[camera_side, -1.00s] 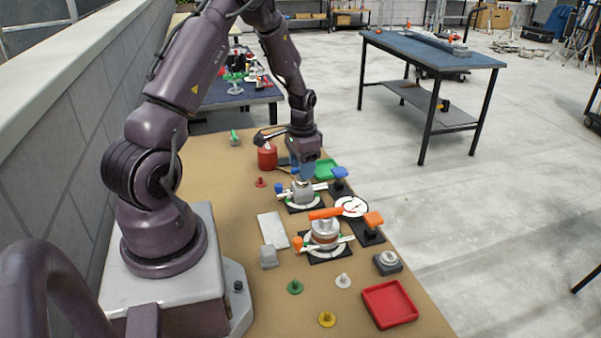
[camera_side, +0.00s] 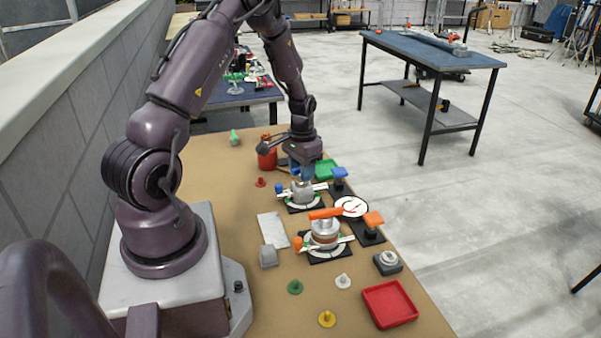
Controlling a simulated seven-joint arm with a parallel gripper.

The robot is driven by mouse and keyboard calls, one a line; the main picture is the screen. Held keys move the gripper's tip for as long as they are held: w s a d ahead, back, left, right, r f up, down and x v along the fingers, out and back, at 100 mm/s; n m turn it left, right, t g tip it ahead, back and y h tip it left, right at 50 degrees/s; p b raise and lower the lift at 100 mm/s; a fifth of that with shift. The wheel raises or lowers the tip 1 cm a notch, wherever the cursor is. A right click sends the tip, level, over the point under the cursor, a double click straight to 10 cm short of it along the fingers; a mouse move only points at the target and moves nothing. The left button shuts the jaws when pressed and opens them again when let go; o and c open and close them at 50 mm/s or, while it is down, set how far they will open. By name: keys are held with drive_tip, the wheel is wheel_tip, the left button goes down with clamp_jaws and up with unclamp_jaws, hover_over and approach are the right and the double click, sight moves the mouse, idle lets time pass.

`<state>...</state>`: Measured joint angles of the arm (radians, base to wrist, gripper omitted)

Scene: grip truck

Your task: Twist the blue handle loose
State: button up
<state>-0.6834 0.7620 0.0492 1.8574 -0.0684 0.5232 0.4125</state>
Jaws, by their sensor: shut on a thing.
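The blue handle (camera_side: 307,173) is on top of the far valve (camera_side: 302,191), which stands on a black base with a white and green ring. My gripper (camera_side: 303,168) is directly above that valve, pointing down and shut on the blue handle. The jaws and wrist cover much of the handle, so its exact angle is hard to see.
A near valve with an orange handle (camera_side: 326,213) stands in front. A white dial (camera_side: 351,206), an orange-topped block (camera_side: 373,220) and a blue-topped block (camera_side: 339,173) are to the right.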

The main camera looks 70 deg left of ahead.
drive_tip(key=n, duration=0.4)
drive_tip(key=shift+n, duration=0.4)
drive_tip(key=n, duration=0.4)
drive_tip(key=shift+n, duration=0.3)
drive_tip(key=n, duration=0.4)
drive_tip(key=shift+n, duration=0.3)
drive_tip(key=n, duration=0.4)
drive_tip(key=o, duration=0.6)
drive_tip(key=shift+r, duration=3.75)
